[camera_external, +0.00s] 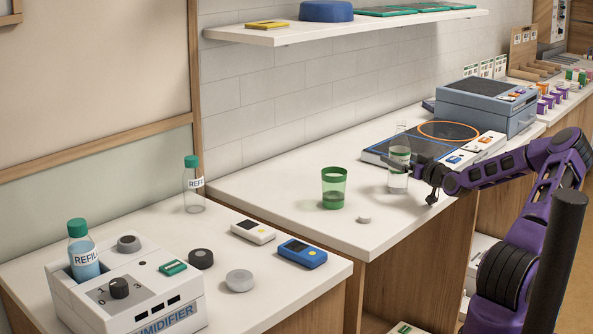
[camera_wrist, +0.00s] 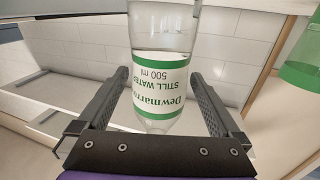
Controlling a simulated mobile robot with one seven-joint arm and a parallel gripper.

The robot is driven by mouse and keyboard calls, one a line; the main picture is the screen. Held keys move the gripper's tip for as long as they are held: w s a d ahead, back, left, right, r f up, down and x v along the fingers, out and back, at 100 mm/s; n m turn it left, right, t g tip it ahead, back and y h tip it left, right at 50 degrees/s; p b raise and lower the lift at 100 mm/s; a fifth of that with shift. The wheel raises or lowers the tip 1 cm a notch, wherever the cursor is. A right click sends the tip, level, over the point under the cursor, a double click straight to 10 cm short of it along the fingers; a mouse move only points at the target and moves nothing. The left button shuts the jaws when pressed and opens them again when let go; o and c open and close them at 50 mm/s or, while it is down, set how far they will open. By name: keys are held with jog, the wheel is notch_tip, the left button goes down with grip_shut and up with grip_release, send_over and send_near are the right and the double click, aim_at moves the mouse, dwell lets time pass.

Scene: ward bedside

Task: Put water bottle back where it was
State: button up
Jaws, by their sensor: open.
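The clear water bottle (camera_external: 398,182) stands upright on the white counter, in front of the flat panel with the orange ring. In the wrist view the bottle (camera_wrist: 165,40) shows a green and white "Still Water 500 ml" label, upside down in the picture. My gripper (camera_external: 404,166) is at the bottle from the right, about label height. In the wrist view its fingers (camera_wrist: 160,80) are open, one on each side of the bottle. Gaps show between the fingers and the bottle. No cap shows on the bottle's top in the external view.
A green cup (camera_external: 334,190) and a small pale disc (camera_external: 364,219) stand left of the bottle. The flat panel (camera_external: 380,150) and a blue-grey device (camera_external: 486,108) are behind. A humidifier (camera_external: 125,300) and refill bottles occupy the lower left counter. A shelf (camera_external: 345,25) hangs above.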

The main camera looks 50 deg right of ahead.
jog(key=shift+r, duration=0.2)
jog(key=v, duration=1.2)
jog(key=shift+p, duration=0.45)
jog(key=shift+f, duration=0.1)
